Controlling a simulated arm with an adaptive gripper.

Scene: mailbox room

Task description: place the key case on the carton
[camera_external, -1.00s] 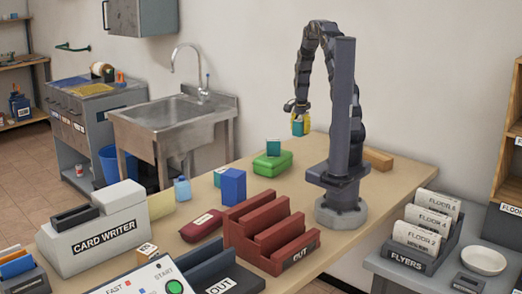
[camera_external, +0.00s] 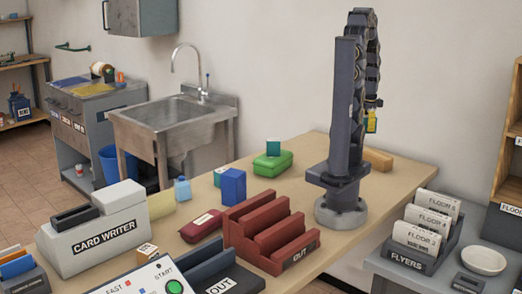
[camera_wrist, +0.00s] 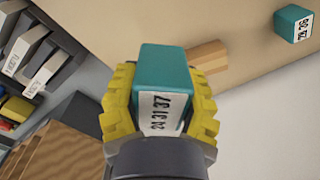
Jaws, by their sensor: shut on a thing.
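My gripper (camera_wrist: 160,115) has yellow fingers shut on a teal case (camera_wrist: 168,68) with a white number label, which may be the key case. In the outside view, my gripper (camera_external: 371,123) is partly hidden by my arm column, above the table's far right part. A tan block (camera_external: 377,160), possibly the carton, lies on the table below it. The tan block (camera_wrist: 208,56) shows partly behind the held case in the wrist view. A labelled teal block (camera_wrist: 291,23) shows at the wrist view's upper right.
The table (camera_external: 300,185) also holds a blue box (camera_external: 232,187), a dark red case (camera_external: 202,226), a red slotted rack (camera_external: 265,230) and a card writer (camera_external: 95,232). A flyer rack (camera_external: 420,240) stands on a grey surface at right. The wall is close behind.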

